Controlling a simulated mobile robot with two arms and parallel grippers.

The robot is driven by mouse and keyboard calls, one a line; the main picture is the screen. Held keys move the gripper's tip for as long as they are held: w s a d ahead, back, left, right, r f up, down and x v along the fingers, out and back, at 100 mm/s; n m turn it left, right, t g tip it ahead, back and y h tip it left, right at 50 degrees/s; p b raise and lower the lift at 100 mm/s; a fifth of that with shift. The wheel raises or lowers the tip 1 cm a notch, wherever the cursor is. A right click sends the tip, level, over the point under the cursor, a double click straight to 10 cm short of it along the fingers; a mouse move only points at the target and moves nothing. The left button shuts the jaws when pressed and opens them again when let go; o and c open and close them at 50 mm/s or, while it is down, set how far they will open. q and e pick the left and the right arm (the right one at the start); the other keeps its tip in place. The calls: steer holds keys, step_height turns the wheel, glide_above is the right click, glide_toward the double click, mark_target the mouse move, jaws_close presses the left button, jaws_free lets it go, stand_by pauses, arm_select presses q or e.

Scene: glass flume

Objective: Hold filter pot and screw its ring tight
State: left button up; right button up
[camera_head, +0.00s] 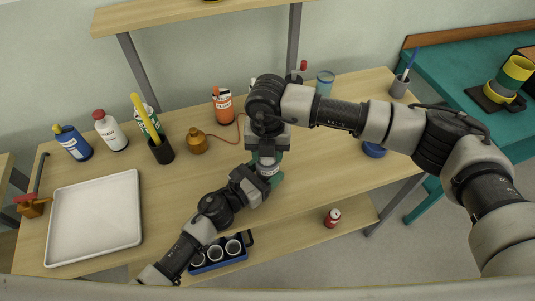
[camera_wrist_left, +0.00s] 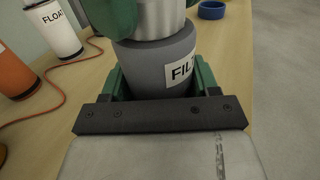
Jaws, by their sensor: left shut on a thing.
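The filter pot (camera_head: 268,170) stands upright above the table's front edge, grey with a white label. In the left wrist view the pot (camera_wrist_left: 155,65) sits between the green fingers of my left gripper (camera_wrist_left: 158,80), which is shut on it. The left gripper (camera_head: 270,180) also shows in the head view. A silver ring (camera_wrist_left: 163,18) sits on top of the pot. My right gripper (camera_head: 267,152) points down over the pot from above. Its green fingers are at the ring's sides in the wrist view; whether they clamp it I cannot tell.
A white tray (camera_head: 95,216) lies at the table's left. A blue rack with white cups (camera_head: 217,254) is at the front. A blue ring (camera_head: 373,150) lies to the right.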

steer(key=o, duration=0.6)
steer(key=shift+c, duration=0.2)
steer(key=n, duration=1)
